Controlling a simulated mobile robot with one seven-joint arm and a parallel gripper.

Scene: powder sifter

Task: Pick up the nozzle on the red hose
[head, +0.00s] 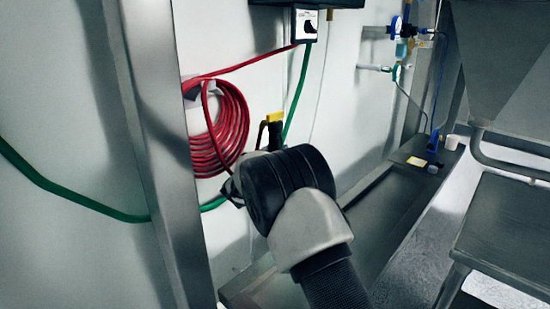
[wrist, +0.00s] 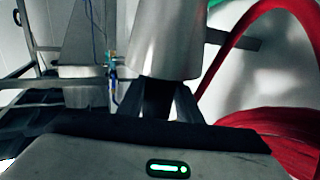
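The red hose (head: 232,125) hangs in a coil on the white wall in the head view. A black and yellow piece (head: 276,119), which looks like the nozzle, stands upright just right of the coil; its lower part is hidden behind my arm. My gripper (head: 232,189) is in front of the coil's lower right edge, pointing left, mostly hidden by my wrist. In the wrist view the red hose (wrist: 275,135) fills the right side, close to the gripper. Dark finger shapes (wrist: 173,105) show at the centre, but their gap is unclear. I see no nozzle there.
A steel post (head: 160,140) stands left of the coil. A green hose (head: 75,192) runs along the wall behind it. A switch box (head: 306,25) is above.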

